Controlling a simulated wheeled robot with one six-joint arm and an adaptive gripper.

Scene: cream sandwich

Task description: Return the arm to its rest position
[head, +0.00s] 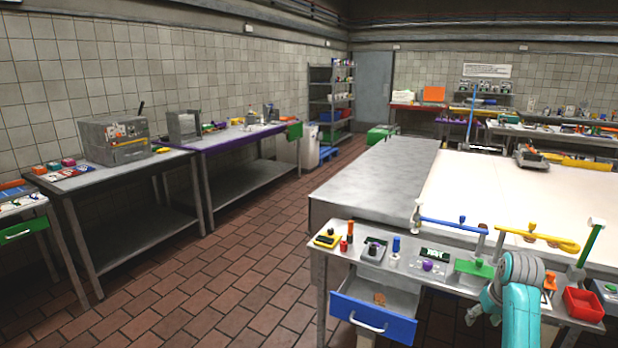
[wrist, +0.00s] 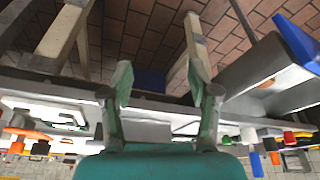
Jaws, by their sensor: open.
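My teal arm (head: 520,315) rises at the bottom right of the head view, in front of the near workbench (head: 330,262). My gripper (wrist: 160,82) shows in the wrist view with its two fingers spread apart. Nothing is between the fingertips. Behind them are the bench edge, bench legs and the brick-tiled floor. The wrist picture looks upside down, with the bench items along its lower part. In the head view the fingers are mostly hidden by the arm.
An open drawer with a blue front (head: 372,318) sticks out of the near bench, left of my arm; it also shows in the wrist view (wrist: 296,38). A red bin (head: 583,305) stands right of the arm. The tiled floor (head: 220,290) at left is clear.

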